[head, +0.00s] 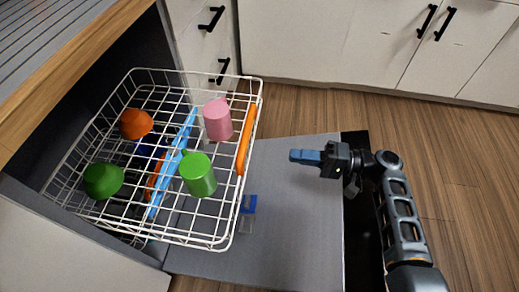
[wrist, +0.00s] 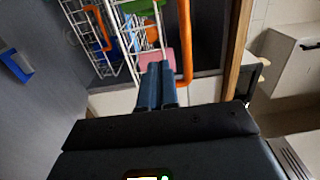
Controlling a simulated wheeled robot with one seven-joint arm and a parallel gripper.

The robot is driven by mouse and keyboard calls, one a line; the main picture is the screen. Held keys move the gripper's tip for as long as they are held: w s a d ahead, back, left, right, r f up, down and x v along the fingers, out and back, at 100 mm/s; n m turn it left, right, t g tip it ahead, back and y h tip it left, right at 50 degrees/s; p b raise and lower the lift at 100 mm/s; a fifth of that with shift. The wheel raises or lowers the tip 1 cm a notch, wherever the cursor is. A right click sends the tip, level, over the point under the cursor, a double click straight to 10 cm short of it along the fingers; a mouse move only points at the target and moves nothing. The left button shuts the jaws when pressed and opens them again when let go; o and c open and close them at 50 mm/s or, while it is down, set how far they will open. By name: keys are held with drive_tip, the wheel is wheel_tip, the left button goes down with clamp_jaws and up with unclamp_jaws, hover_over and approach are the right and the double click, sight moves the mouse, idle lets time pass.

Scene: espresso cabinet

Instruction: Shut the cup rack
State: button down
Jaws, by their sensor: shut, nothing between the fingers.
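The cup rack (head: 158,231) is a white wire basket, pulled out from the dark cabinet opening over the lowered grey door panel. It has an orange handle bar (head: 246,140) along its front, on the right. The rack and handle (wrist: 185,45) also show in the wrist view. Inside are a pink cup (head: 217,119), a green cup (head: 198,175), a dark green one (head: 103,181) and an orange one (head: 137,123). My gripper (head: 305,157) is shut and empty, to the right of the handle and apart from it in the head view. Its fingers (wrist: 158,85) point toward the rack.
The lowered door (head: 290,210) lies open beneath the rack and my gripper. A blue piece (head: 248,204) sits on it near the rack's front. A lower rack partly shows under the cup rack. White cabinets (head: 330,45) line the back; the wooden floor at right is clear.

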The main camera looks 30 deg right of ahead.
drive_tip(key=x, duration=1)
drive_tip(key=shift+a, duration=0.15)
drive_tip(key=shift+w+a+b, duration=0.1)
drive_tip(key=shift+b, duration=0.2)
drive_tip(key=b, duration=1.5)
hover_over(141, 149)
drive_tip(key=shift+s+d+f, duration=0.1)
drive_tip(key=shift+s+d, duration=0.1)
drive_tip(key=shift+w+a, duration=0.15)
drive_tip(key=shift+a, duration=0.05)
drive_tip(key=shift+w+a+r, duration=0.15)
drive_tip(key=shift+a+r, duration=0.05)
drive_tip(key=shift+r, duration=0.05)
drive_tip(key=shift+a, duration=0.1)
